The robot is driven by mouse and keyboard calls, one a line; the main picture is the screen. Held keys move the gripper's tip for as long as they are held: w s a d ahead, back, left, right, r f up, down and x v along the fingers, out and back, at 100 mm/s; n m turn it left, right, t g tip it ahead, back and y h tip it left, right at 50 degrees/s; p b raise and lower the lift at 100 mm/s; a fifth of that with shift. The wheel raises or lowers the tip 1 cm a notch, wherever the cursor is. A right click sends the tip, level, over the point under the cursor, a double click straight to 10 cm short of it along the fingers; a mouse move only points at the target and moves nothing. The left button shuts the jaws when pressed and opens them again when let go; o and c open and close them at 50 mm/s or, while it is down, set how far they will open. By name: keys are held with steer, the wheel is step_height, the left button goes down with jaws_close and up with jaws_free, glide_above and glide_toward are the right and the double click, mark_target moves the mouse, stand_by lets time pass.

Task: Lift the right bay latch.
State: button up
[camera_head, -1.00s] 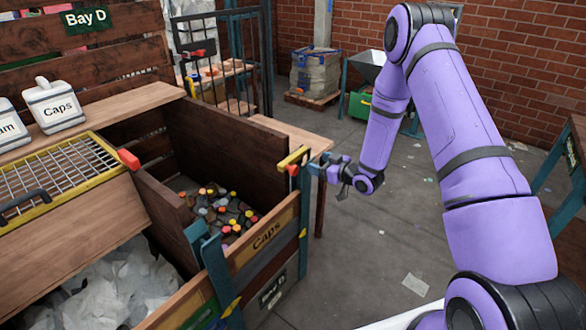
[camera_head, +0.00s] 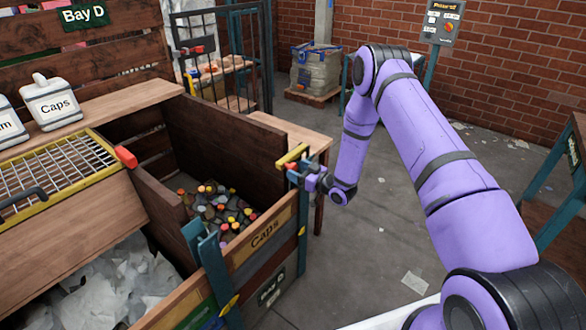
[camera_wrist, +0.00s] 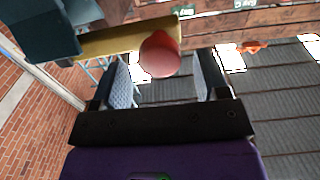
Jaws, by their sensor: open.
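The right bay latch is a yellow bar (camera_head: 292,155) with a red knob (camera_wrist: 159,55), on top of the teal post at the right corner of the Caps bay. In the wrist view the yellow bar (camera_wrist: 125,40) runs to the left, and the red knob shows between and just beyond my fingers. My gripper (camera_head: 302,177) is open and empty, close beside the post and just below the bar. In the wrist view its two pale-padded fingers (camera_wrist: 162,68) stand apart on either side of the knob. I cannot tell whether they touch it.
The Caps bay (camera_head: 265,240) holds several bottles with coloured caps. Another red handle (camera_head: 126,157) sits at the yellow wire grate (camera_head: 60,180) on the left. A wooden side table (camera_head: 305,136) stands behind the latch.

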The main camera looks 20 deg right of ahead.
steer(key=shift+x, duration=1.35)
steer(key=shift+c, duration=0.2)
steer(key=c, duration=1.2)
steer(key=shift+d+r+m, duration=0.15)
steer(key=shift+r+m, duration=0.55)
steer(key=shift+r, duration=0.2)
steer(key=w+d+r+m, duration=0.3)
steer(key=d+r+m, duration=0.1)
steer(key=r+m, duration=0.4)
steer(key=w+d+r+m, duration=0.3)
steer(key=w+d+m, duration=0.3)
steer(key=d+m, duration=0.3)
steer(key=shift+w+m, duration=0.25)
steer(key=shift+m, duration=0.55)
